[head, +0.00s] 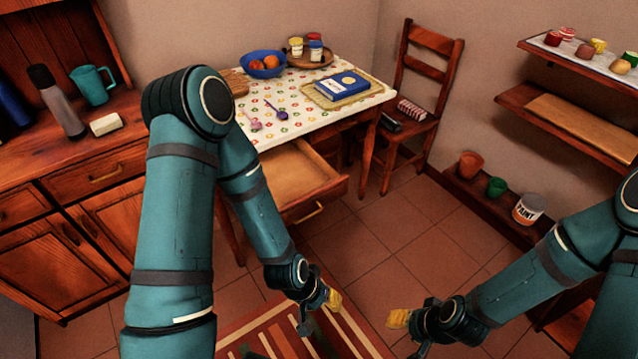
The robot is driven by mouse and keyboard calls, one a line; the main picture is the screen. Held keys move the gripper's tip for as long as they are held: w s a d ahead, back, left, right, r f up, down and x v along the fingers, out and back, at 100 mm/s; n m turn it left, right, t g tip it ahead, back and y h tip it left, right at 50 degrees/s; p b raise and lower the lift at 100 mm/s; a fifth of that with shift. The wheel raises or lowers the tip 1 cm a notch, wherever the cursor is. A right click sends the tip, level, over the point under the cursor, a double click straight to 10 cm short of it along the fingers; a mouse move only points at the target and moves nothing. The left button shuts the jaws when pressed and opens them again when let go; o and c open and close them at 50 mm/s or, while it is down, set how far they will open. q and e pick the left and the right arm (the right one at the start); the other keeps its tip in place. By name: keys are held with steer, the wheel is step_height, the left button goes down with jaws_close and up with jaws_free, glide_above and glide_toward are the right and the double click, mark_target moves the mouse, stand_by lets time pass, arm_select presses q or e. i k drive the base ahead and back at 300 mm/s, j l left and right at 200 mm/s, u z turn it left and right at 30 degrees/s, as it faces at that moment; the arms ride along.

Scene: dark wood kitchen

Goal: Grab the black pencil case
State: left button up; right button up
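A small black item (391,122), which looks like the black pencil case, lies on the seat of the wooden chair (418,124) at the back, beside a red-and-white striped item (412,111). Part of it is hidden by the table corner. My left gripper (320,313) hangs low over the striped rug, well in front of the chair, with its fingers apart and nothing between them. My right gripper (408,335) is low at the bottom right of centre, also apart and empty. Both are far from the chair.
A table (250,128) with an open drawer (290,182) stands left of the chair, holding a blue book (341,86) and a fruit bowl (263,65). Pots and a paint can (529,208) line a low ledge at right. The tiled floor (410,225) before the chair is clear.

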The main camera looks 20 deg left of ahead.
mark_target(385, 120)
steer(key=i+j+z, duration=0.15)
steer(key=i+z, duration=0.15)
steer(key=i, duration=0.5)
steer(key=i+j+z, duration=0.25)
steer(key=i, duration=0.5)
steer(key=i+j+z, duration=0.3)
steer(key=i+j, duration=0.3)
steer(key=i+j+z, duration=0.25)
steer(key=i+j, duration=0.4)
steer(key=i, duration=0.15)
